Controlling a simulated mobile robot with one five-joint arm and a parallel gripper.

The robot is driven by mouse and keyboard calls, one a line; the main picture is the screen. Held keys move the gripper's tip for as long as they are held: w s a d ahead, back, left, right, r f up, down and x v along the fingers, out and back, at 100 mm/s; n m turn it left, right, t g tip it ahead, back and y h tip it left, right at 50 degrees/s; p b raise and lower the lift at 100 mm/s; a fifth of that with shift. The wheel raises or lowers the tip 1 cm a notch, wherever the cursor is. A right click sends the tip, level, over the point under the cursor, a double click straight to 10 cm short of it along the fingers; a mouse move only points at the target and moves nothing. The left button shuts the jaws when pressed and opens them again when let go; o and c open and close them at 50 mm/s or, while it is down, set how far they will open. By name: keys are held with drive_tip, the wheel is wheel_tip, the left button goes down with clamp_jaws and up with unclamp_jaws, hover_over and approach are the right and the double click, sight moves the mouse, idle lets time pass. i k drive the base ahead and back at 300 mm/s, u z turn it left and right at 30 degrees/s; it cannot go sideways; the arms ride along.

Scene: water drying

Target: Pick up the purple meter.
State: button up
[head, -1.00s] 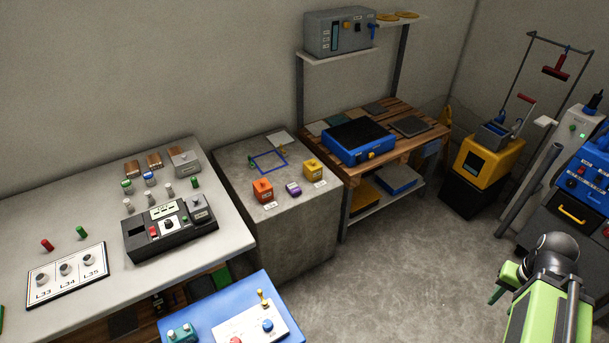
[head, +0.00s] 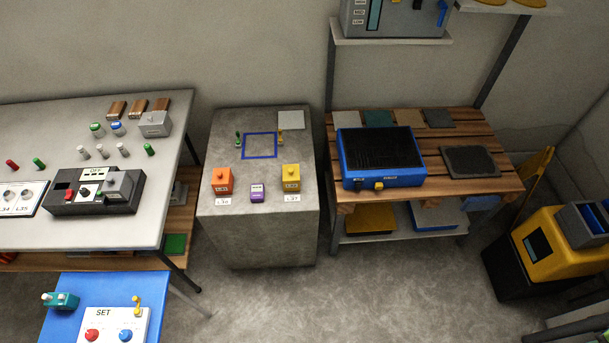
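The purple meter (head: 257,193) is a small purple block with a pale label face. It stands near the front edge of the grey concrete block (head: 265,238), between an orange meter (head: 222,181) on its left and a yellow meter (head: 291,178) on its right. A blue square outline (head: 260,146) is marked on the block's top behind the meters. My gripper is not in view now, so its opening is hidden.
A white table (head: 130,225) with a black control box (head: 95,194) stands left. A blue panel (head: 62,318) is in front of it. A wooden bench (head: 480,180) with a blue device (head: 380,182) stands right. Floor (head: 330,300) before the block is clear.

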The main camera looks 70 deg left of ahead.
sight(257, 189)
drive_tip(key=i, duration=0.65)
drive_tip(key=u, duration=0.9)
drive_tip(key=k, duration=0.1)
drive_tip(key=u, duration=3.7)
drive_tip(key=i, duration=1.45)
drive_tip(key=u, duration=0.05)
